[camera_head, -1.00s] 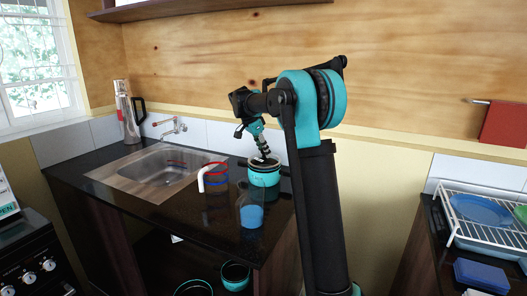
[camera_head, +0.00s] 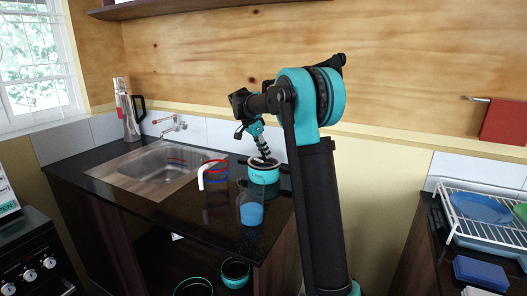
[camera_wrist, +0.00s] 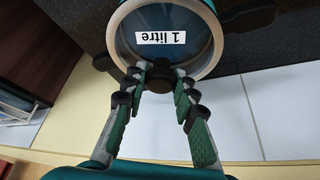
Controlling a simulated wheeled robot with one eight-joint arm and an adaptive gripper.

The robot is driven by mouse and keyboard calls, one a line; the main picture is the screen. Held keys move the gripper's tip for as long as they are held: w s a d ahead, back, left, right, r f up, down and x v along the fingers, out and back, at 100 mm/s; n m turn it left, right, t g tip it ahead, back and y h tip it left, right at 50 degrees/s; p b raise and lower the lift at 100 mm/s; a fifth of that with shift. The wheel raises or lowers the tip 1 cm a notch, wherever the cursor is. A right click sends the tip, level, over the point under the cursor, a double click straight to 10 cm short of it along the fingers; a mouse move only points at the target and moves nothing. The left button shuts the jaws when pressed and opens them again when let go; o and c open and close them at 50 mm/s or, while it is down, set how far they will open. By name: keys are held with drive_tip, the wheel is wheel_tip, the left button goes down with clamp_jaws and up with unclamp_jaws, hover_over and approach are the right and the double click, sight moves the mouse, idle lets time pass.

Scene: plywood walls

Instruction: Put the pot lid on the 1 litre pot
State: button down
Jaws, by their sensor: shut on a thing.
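A teal pot (camera_head: 264,176) with dark side handles stands on the dark counter right of the sink. In the wrist view, the pot (camera_wrist: 207,5) is seen from above, with a white "1 litre" label inside its round rim. The pot lid (camera_wrist: 190,47) shows as a glassy blue disc with a pale rim over the pot. My gripper (camera_wrist: 160,80) is shut on its black knob; it also shows above the pot in the head view (camera_head: 265,158). I cannot tell whether the lid is fully seated.
The sink (camera_head: 158,170) is to the left. A dish rack (camera_head: 480,232) is at the far right.

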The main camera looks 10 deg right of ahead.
drive_tip(key=c, duration=1.1)
unclamp_jaws()
drive_tip(key=shift+c, duration=0.2)
